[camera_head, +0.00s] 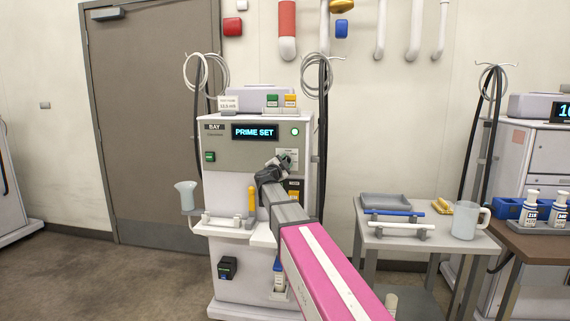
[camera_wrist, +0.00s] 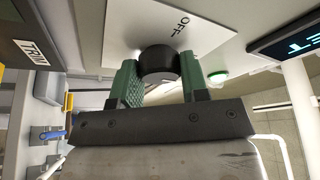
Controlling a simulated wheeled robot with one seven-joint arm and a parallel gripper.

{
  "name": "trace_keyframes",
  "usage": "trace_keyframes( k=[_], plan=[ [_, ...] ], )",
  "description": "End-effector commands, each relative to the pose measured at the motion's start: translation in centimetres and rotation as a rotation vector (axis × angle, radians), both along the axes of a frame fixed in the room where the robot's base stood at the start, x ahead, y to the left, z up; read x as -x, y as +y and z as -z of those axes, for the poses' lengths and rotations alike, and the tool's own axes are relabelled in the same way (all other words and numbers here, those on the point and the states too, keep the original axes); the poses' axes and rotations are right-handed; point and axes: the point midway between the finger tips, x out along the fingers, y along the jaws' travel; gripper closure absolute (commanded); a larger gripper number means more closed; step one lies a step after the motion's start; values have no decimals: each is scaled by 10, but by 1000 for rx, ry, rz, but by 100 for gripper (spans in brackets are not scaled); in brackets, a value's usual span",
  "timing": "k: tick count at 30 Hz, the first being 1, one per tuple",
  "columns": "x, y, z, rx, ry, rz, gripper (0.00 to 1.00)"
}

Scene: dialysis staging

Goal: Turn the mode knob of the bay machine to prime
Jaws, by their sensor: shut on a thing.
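The bay machine (camera_head: 228,157) is a white cabinet with a grey front panel. Its display (camera_head: 255,132) reads "PRIME SET", and a round green light (camera_head: 295,132) is lit beside it. The mode knob (camera_wrist: 157,64) is dark and round, on a white plate (camera_wrist: 190,28) marked "OFF" in the wrist view. My gripper (camera_wrist: 158,84) has its green pads on either side of the knob and is shut on it. In the head view my gripper (camera_head: 279,166) is at the panel's right side and hides the knob. The knob's pointer direction cannot be made out.
A small table (camera_head: 404,240) at right holds a grey tray (camera_head: 386,203), blue and white bars and a clear jug (camera_head: 467,220). A cup (camera_head: 186,196) is on the machine's left side. Hoses hang at both sides. A closed door (camera_head: 152,120) is at left, with clear floor before it.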

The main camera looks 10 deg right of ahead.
Motion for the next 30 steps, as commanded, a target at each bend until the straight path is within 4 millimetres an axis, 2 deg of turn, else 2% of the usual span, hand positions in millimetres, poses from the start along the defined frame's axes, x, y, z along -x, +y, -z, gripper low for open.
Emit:
trace_keyframes(
  k=[11, 12, 14, 23, 26, 30],
  plan=[
    [1, 0, 0, -6, -2, 1, 83],
    [1, 0, 0, -5, -1, 2, 49],
    [1, 0, 0, -5, -1, 2, 33],
    [1, 0, 0, -4, -1, 0, 33],
    [7, 5, 2, -3, -1, 0, 33],
    [25, 16, 6, -3, -1, 0, 33]
  ],
)
